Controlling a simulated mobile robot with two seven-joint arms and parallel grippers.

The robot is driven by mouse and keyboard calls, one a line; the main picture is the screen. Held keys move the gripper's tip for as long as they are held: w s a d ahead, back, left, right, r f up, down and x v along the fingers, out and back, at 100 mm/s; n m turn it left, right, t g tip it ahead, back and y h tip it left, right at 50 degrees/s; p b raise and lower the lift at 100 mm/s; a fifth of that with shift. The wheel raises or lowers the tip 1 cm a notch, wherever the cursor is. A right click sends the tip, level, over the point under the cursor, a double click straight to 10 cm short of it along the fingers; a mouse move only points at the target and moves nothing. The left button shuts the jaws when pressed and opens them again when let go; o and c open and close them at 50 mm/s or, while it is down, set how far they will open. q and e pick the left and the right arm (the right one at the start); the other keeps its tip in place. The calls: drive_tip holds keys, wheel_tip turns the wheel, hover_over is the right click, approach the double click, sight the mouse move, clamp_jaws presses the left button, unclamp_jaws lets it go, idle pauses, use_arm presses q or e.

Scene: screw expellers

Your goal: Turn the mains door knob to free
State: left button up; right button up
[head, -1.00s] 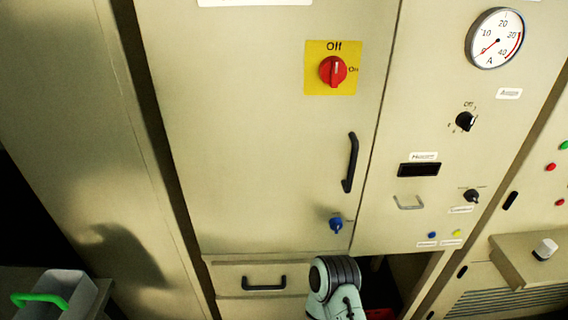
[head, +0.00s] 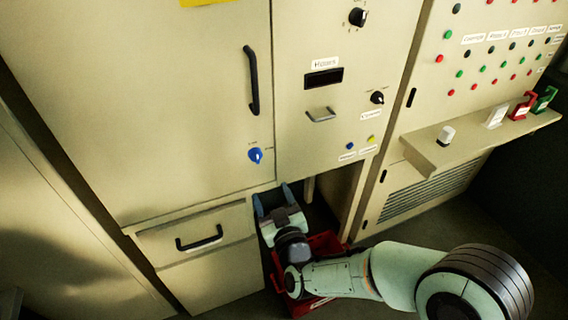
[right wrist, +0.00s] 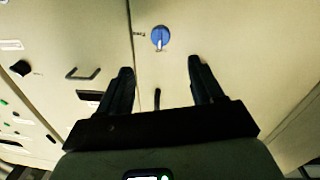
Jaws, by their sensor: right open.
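The blue knob (head: 255,155) sits near the lower right corner of the mains cabinet door (head: 165,110). It has small labels above and to its right, too small to read. It also shows in the right wrist view (right wrist: 160,37), with a pale stripe across its face running roughly upright in that picture. My right gripper (head: 272,195) is open and empty, below and a little right of the knob, its fingers pointing up toward the cabinet. In the wrist view its two fingers (right wrist: 160,66) stand apart, with the knob beyond the gap, untouched. My left gripper is out of view.
A black door handle (head: 251,80) stands above the knob. A drawer with a black handle (head: 199,238) lies below left. A red crate (head: 327,243) sits in the open bay under my right arm. A shelf (head: 445,150) juts out at right.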

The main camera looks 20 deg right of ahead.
sight(257, 159)
drive_tip(key=w, duration=1.3)
drive_tip(key=shift+w+d+r, duration=0.1)
drive_tip(key=shift+w+d, duration=0.1)
clamp_jaws()
